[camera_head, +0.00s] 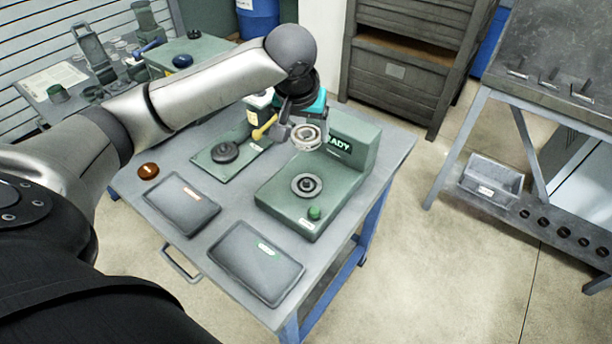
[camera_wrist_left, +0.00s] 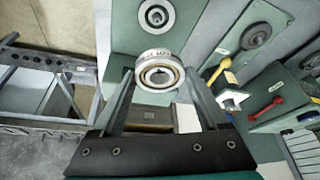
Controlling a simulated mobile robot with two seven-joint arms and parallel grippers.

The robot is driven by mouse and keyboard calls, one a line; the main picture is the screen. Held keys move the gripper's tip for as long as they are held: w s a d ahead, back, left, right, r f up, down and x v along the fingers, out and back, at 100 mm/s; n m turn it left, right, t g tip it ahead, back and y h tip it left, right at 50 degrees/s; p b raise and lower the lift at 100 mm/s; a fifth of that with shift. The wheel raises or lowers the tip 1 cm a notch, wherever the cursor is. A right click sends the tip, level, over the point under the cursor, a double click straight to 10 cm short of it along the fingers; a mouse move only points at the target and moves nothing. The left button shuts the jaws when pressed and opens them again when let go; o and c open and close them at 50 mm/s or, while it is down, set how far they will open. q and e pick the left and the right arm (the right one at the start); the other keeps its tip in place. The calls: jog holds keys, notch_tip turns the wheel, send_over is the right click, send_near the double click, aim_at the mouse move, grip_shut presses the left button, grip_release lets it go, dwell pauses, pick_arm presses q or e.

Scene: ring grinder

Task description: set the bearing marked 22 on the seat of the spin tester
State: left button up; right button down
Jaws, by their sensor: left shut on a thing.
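My left gripper (camera_head: 307,133) is shut on a silvery ring-shaped bearing (camera_head: 306,140), held in the air above the green spin tester (camera_head: 283,208). In the left wrist view the bearing (camera_wrist_left: 160,88) sits between the two dark fingers of the gripper (camera_wrist_left: 160,78). Small marks show on its rim, but I cannot read the number. The tester's round dark seat (camera_head: 308,185) is bare and lies below and apart from the bearing. The seat also shows in the left wrist view (camera_wrist_left: 156,16). My right gripper is not in view.
A green device with a round dark seat (camera_head: 225,152) and yellow-knobbed lever (camera_head: 264,127) stands left of the tester. Two dark trays (camera_head: 181,205) (camera_head: 255,264) lie in front, empty. A brown knob (camera_head: 148,170) sits at the table's left. The tester's back block rises behind its seat.

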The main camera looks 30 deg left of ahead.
pick_arm(q)
jog(key=b, duration=0.1)
send_over(307, 180)
jog(key=f, duration=0.8)
jog(key=shift+s+d+f, duration=0.1)
jog(key=shift+s+f, duration=0.1)
jog(key=shift+s, duration=0.2)
jog(key=shift+f, duration=0.85)
notch_tip(307, 180, down, 4)
jog(key=shift+r+b, duration=0.25)
jog(key=shift+b, duration=0.2)
jog(key=shift+f, duration=0.1)
jog(key=o, duration=1.5)
jog(key=shift+f, duration=0.1)
jog(key=shift+o, duration=0.2)
